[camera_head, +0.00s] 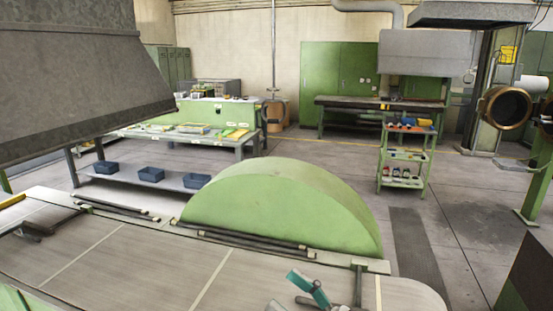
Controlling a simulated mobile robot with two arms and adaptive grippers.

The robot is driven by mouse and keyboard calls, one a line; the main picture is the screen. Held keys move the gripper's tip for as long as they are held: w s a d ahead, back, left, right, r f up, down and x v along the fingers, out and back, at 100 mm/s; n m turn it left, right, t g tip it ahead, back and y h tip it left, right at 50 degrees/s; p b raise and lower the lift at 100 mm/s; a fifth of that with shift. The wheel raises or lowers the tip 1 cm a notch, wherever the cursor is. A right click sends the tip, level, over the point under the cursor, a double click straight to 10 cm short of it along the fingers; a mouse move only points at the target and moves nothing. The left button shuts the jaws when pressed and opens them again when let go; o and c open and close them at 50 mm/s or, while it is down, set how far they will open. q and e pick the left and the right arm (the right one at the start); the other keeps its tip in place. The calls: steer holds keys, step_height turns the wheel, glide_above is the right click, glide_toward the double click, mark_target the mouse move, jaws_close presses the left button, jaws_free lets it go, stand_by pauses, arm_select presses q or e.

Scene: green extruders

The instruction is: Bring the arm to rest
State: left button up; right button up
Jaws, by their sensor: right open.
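My right gripper (305,290) shows only in part at the bottom edge, right of centre, as a teal and grey shape over the near worktop (130,250). It is open, and I see nothing held in it. Its lower part and most of my right arm are cut off by the frame. Whether it touches the worktop I cannot tell. My left gripper is not in view.
A large green half-round guard (280,205) rises at the worktop's far edge. Dark rods (250,238) lie along that edge. A grey hood (75,75) hangs at the upper left. Beyond stand a bench with blue bins (150,174) and a green trolley (405,155), with open floor between.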

steer(key=w+d+f+m+t+h, duration=0.1)
steer(key=d+f+m+t+h, duration=0.1)
steer(key=d+f+m+h, duration=0.5)
steer(key=w+d+f+m+t+h, duration=0.15)
steer(key=d+f+m+h, duration=0.25)
steer(key=f+h, duration=0.55)
steer(key=s+d+f+g+h, duration=0.2)
steer(key=s+d+f+g, duration=0.4)
steer(key=s, duration=0.5)
steer(key=s+d+f+g+h, duration=0.15)
steer(key=s+f+g, duration=0.35)
steer(key=s+f, duration=0.5)
step_height(320, 180, down, 30)
steer(key=s+b, duration=0.3)
steer(key=b, duration=0.3)
steer(key=s+d+f+g+b, duration=0.1)
steer(key=s+f+b, duration=0.1)
steer(key=s+f, duration=0.6)
steer(key=s+d+f+g+b, duration=0.1)
steer(key=s+f+b, duration=0.1)
steer(key=s+f, duration=0.6)
step_height(320, 180, down, 4)
steer(key=shift+d+f+n+h, duration=0.1)
steer(key=shift+d+n+h, duration=0.2)
steer(key=shift+d+h, duration=0.1)
